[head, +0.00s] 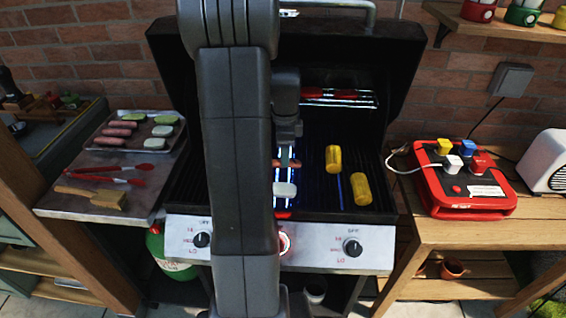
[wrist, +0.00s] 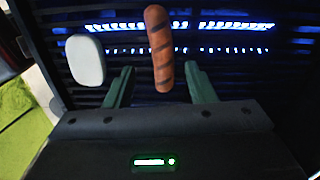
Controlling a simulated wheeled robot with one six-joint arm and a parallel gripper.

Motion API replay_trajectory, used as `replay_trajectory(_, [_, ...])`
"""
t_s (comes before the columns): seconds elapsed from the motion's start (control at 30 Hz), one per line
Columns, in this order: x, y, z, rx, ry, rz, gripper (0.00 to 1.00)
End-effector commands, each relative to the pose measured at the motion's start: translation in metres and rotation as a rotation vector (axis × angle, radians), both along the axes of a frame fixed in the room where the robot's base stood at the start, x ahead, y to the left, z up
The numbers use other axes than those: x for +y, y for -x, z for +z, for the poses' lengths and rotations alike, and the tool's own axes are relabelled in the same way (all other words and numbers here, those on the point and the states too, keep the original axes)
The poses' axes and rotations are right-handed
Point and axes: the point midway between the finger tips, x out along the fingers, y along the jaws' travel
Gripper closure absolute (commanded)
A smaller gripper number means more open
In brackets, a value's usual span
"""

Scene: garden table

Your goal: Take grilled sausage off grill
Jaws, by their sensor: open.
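The grilled sausage (wrist: 158,48), brown with dark stripes, lies on the dark grill grate in the wrist view. My gripper (wrist: 160,78) is open, its two green fingers apart, with the near end of the sausage between the fingertips in the picture. I cannot tell whether the fingers touch it. In the head view my gripper (head: 286,154) is over the grill (head: 410,70), and my arm hides much of the grate. Only a small reddish bit of the sausage shows there.
A white piece (wrist: 85,60) lies left of the sausage; it also shows in the head view (head: 285,190). Two corn cobs (head: 333,158) (head: 361,190) lie right of my arm. A tray of food (head: 165,151), tongs (head: 120,167) and a brush (head: 108,199) are on the left shelf.

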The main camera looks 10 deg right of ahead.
Motion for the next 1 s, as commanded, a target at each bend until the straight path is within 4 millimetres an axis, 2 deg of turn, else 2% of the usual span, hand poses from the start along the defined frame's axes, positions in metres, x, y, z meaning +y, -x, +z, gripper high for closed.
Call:
replay_trajectory(0.1, [-0.001,0.001,-0.019,0.004,-0.001,0.000,0.50])
replay_trajectory(0.2, [-0.001,0.001,-0.029,0.002,0.000,0.001,0.50])
replay_trajectory(0.47, [-0.001,0.001,-0.033,-0.001,0.000,0.001,0.50])
replay_trajectory(0.5, [-0.001,0.001,-0.033,-0.001,0.000,0.001,0.52])
replay_trajectory(0.73, [-0.001,0.001,-0.033,-0.001,0.000,0.001,0.97])
replay_trajectory(1.0, [-0.001,0.001,-0.032,-0.001,0.000,0.001,0.99])
